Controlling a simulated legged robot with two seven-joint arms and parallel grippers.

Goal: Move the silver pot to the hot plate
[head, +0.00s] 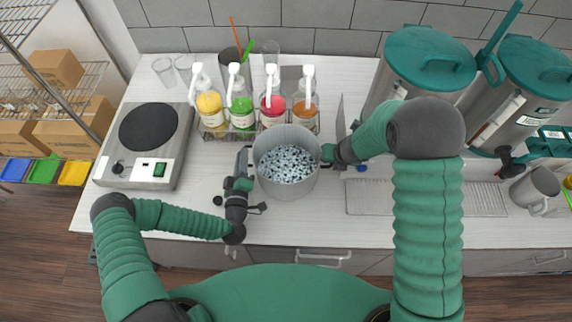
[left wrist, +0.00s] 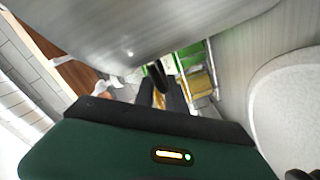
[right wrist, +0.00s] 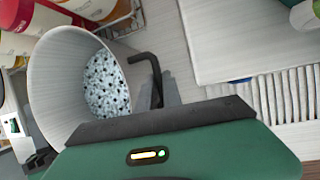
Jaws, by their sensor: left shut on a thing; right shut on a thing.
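The silver pot (head: 287,194), filled with pale, dark-speckled contents, stands at the middle of the counter, in front of the syrup bottles. It fills the upper part of the left wrist view (left wrist: 150,25) and the left of the right wrist view (right wrist: 60,65). My left gripper (head: 246,178) is at the pot's left side, shut on its handle. My right gripper (head: 328,153) is at the right side, shut on the other handle (right wrist: 150,75). The hot plate (head: 148,127), with a round black top and green switch, sits at the left of the counter, apart from the pot.
A rack of several pump bottles (head: 240,110) stands close behind the pot. Clear cups (head: 164,70) stand behind the hot plate. Large metal dispensers (head: 425,75) and a drip grate (head: 485,200) are at the right. Counter between pot and hot plate is clear.

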